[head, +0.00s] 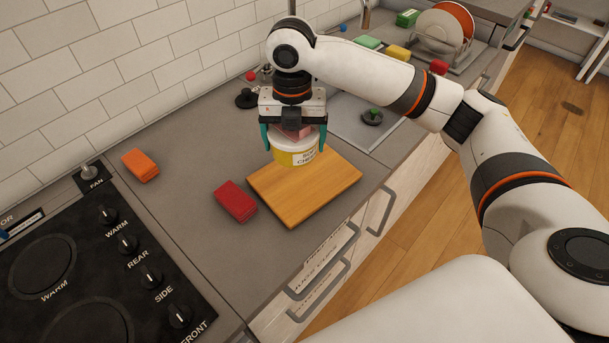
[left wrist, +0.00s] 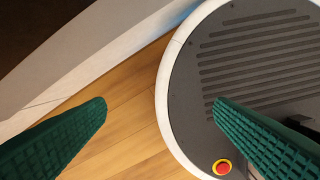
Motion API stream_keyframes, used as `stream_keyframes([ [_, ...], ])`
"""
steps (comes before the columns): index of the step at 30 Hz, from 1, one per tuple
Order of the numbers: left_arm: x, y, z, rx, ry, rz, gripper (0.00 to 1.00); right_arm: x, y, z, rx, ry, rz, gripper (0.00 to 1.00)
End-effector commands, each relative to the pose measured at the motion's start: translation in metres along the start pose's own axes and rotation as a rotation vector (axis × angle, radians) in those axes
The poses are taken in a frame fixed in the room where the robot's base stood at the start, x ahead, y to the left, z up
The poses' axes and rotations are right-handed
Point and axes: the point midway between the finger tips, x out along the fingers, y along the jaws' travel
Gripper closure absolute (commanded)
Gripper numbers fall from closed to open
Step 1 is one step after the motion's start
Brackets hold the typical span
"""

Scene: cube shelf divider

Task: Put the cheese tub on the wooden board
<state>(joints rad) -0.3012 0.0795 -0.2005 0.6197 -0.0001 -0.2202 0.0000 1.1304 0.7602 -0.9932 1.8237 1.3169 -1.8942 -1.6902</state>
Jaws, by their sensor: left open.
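The cheese tub (head: 296,155), yellow and white with a label, is upright at the far end of the wooden board (head: 308,193) in the head view. My right gripper (head: 295,147) comes down over it from above, its teal fingers close against both sides of the tub. I cannot tell whether the tub rests on the board or hangs just above it. A pink patch shows between the fingers above the lid. My left gripper (left wrist: 160,107) shows only in the left wrist view, open and empty, away from the counter.
A red block (head: 235,201) lies beside the board's left corner, and an orange block (head: 140,165) lies farther left. The black stove (head: 85,275) fills the lower left. A sink (head: 365,134) and a dish rack (head: 446,45) are behind. The board's near part is bare.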

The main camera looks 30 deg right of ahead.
Motion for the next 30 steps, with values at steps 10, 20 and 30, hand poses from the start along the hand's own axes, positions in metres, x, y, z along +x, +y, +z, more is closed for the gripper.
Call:
stream_keyframes([
  [10,-0.005,0.0,0.001,0.0,-0.001,0.0,0.23,0.039,0.0,-0.001,-0.075,-0.003,0.002,0.43],
  [20,-0.008,0.0,0.002,-0.001,-0.001,0.0,0.23,0.073,0.0,-0.001,-0.074,-0.001,0.001,0.43],
  [30,-0.011,0.0,0.002,-0.001,-0.002,0.0,0.23,0.101,0.0,-0.002,-0.074,0.001,-0.002,0.43],
])
